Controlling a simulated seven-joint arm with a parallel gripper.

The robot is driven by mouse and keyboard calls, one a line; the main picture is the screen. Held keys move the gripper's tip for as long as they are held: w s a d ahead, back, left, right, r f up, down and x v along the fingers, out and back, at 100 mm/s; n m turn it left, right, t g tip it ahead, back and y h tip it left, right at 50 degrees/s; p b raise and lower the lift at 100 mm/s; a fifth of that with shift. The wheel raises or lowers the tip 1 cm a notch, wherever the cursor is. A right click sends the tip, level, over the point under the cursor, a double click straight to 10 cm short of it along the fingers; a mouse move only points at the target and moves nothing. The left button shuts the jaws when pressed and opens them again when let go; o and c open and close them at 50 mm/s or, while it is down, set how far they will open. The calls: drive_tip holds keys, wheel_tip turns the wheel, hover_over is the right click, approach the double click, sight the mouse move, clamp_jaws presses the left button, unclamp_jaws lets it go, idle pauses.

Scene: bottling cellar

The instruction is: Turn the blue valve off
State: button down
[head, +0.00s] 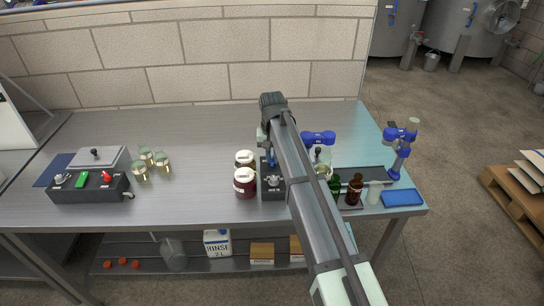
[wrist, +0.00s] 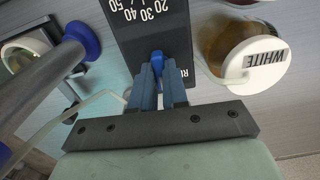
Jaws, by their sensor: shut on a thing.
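A dark box (head: 272,192) stands on the bench, with a knob on its front; my arm hides part of its top. In the wrist view its dark face (wrist: 150,25) carries a printed scale of numbers and lettering cut off by a finger. My gripper (wrist: 158,82) is over this face, its two blue fingers close together. They are shut on a small blue valve (wrist: 157,57), of which only the tip shows between them. In the head view my gripper (head: 270,156) is at the back part of the box. The valve's exact angle is hidden.
Two lidded jars (head: 245,182) stand close left of the box; one jar (wrist: 249,55) is labelled WHITE. Bottles (head: 354,190), a blue-and-grey stand (head: 402,150) and a blue tray (head: 402,198) are at right. A control box (head: 90,188) and glass jars are at left.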

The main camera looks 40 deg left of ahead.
sight(272, 159)
drive_tip(key=shift+n, duration=0.3)
drive_tip(key=c, duration=1.1)
unclamp_jaws()
drive_tip(key=shift+c, duration=0.2)
wheel_tip(272, 159, up, 14)
drive_tip(key=shift+f, duration=0.15)
